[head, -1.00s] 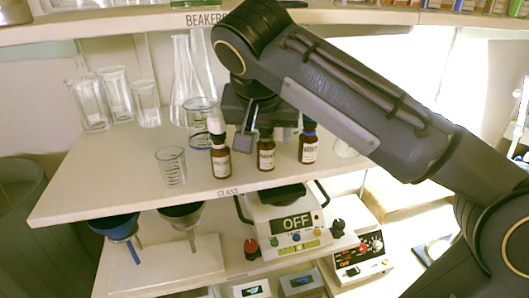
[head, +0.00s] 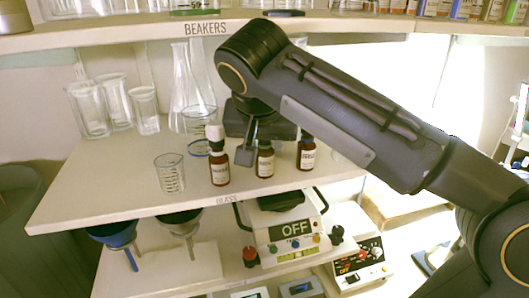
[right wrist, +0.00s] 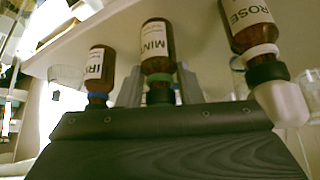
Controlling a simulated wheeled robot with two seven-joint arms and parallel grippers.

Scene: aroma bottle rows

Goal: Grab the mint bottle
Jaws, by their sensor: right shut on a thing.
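The mint bottle (head: 265,161) is a small brown bottle with a white label and a green ring at its neck. It stands in the middle of a row of three on the glass shelf. In the right wrist view, where things appear upside down, its "MIN" label (right wrist: 155,40) is readable. My right gripper (head: 264,136) reaches down from above and is shut on the mint bottle's neck and cap area; the wrist view shows the fingers (right wrist: 159,88) on both sides of it. The cap is mostly hidden by the gripper. My left gripper is not in view.
The rose bottle (head: 219,169) with a white dropper top stands close on the left. A blue-ringed bottle (head: 306,155) stands close on the right. A small beaker (head: 170,173) and flasks (head: 188,90) stand further left and behind. The beaker shelf (head: 130,24) is above.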

